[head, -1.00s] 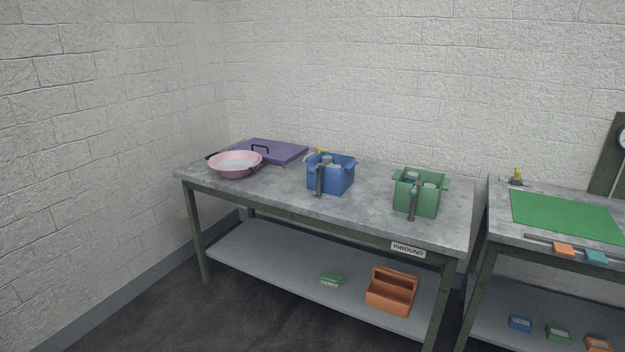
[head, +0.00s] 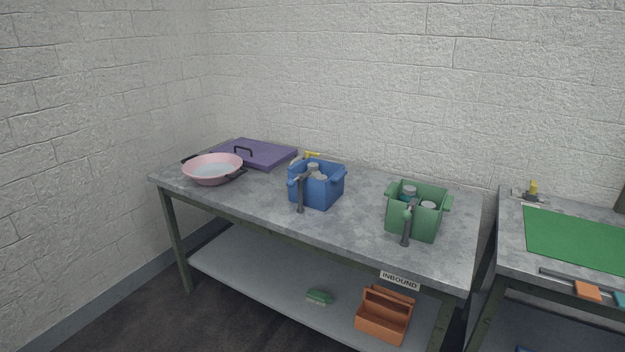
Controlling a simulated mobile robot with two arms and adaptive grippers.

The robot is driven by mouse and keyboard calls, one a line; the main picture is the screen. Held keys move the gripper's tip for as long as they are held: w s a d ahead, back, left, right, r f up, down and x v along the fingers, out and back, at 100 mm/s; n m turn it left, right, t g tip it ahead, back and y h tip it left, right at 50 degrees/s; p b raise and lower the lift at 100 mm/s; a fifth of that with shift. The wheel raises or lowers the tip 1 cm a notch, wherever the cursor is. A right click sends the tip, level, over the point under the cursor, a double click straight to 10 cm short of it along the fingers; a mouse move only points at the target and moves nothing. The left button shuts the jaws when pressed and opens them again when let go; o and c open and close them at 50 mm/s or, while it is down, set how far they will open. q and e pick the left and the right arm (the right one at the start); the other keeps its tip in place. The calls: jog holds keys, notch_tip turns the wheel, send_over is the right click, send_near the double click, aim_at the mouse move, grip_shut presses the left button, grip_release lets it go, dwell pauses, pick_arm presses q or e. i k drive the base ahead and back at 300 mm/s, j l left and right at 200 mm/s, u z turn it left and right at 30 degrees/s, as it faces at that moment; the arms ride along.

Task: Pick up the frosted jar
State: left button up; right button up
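No jar can be clearly made out as frosted at this size. A blue crate (head: 316,191) stands on the workbench and holds grey-topped containers (head: 313,168), mostly hidden by its walls. A green crate (head: 415,216) to its right holds a container with a grey top and bluish body (head: 409,191) and another pale-topped one (head: 428,205). Neither of my grippers is in view.
The grey workbench (head: 240,206) also bears a pink pan (head: 213,170) and a purple lidded slab (head: 262,153) at left. Dark upright posts (head: 300,196) stand before both crates. An orange caddy (head: 384,316) sits on the lower shelf. A second bench with a green mat (head: 575,238) is at right.

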aim_at(312, 167)
jog(key=i+l+z, duration=0.25)
jog(key=i, duration=0.25)
jog(key=i+l+z, duration=0.25)
jog(key=i, duration=0.25)
jog(key=z, duration=0.3)
jog(key=j+z, duration=1)
